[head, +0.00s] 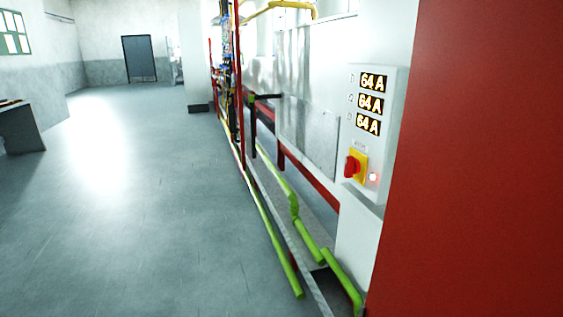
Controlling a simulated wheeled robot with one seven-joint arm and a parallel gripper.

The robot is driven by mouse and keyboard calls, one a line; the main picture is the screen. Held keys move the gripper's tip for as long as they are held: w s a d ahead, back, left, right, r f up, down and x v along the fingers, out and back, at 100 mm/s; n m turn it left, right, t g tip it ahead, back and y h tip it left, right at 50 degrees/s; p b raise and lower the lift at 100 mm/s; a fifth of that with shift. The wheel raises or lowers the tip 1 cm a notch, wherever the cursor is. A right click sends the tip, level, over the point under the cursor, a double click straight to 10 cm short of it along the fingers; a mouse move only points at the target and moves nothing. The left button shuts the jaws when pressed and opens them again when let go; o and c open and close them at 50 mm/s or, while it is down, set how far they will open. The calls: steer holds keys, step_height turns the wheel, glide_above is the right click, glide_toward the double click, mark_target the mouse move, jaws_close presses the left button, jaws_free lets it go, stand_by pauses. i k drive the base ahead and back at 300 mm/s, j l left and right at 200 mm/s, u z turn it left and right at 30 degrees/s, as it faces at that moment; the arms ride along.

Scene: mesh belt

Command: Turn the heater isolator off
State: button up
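The heater isolator is a red rotary handle (351,166) on a yellow plate (360,164), low on a pale grey panel (380,187) at the right of the head view. I cannot read its position marks. A small lit indicator (373,177) glows pinkish white to the right of the handle. Above it, three stacked displays (371,104) each read 64 A. My gripper is not in the head view, and nothing touches the handle.
A large red surface (490,150) fills the right side, close to the panel. Green pipes (275,235) and red framework run along the machine's foot. The grey floor (130,220) to the left is clear. A dark bench (20,130) stands at far left, and a door (139,58) at the back.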

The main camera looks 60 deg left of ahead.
mark_target(352, 167)
steer(key=u, duration=1.25)
steer(key=i+j+z, duration=0.1)
steer(key=i+j, duration=0.4)
steer(key=j, duration=0.15)
steer(key=i+j+z, duration=0.15)
steer(key=i+j, duration=0.3)
steer(key=j, duration=0.25)
steer(key=i+j+z, duration=0.15)
steer(key=i+j, duration=0.3)
steer(key=j, duration=0.25)
steer(key=i+j+z, duration=0.15)
steer(key=j, duration=0.25)
steer(key=i+j, duration=0.25)
steer(key=j, duration=0.15)
steer(key=z, duration=0.05)
